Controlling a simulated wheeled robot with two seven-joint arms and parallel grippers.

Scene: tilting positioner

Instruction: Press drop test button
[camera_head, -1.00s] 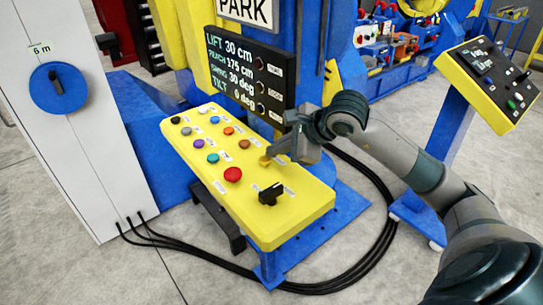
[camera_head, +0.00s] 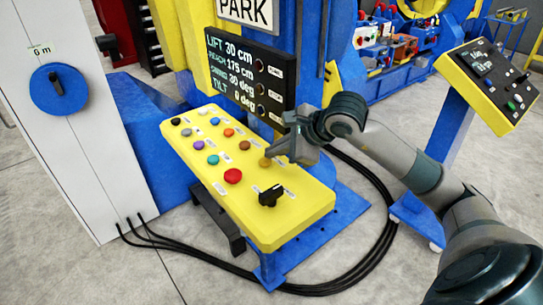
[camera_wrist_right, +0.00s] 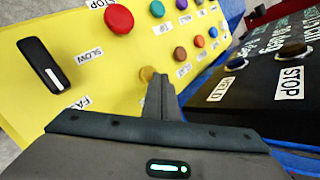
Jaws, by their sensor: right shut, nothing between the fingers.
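A yellow sloped control panel (camera_head: 215,200) carries several coloured buttons. Their labels are too small to read in the head view, so I cannot tell which is the drop test button. My right gripper (camera_head: 271,153) is shut and empty, its fingertips right by an amber button (camera_head: 265,162) on the panel's right side. In the right wrist view the shut fingers (camera_wrist_right: 160,80) are beside the amber button (camera_wrist_right: 147,73) and hide part of it. I cannot tell whether they touch it. My left gripper is not in view.
A large red button (camera_head: 233,176) and a black selector knob (camera_head: 270,195) sit near the panel's front end. A black display box (camera_head: 248,75) stands close behind the gripper. A second yellow console (camera_head: 490,85) stands at right. Cables run over the floor.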

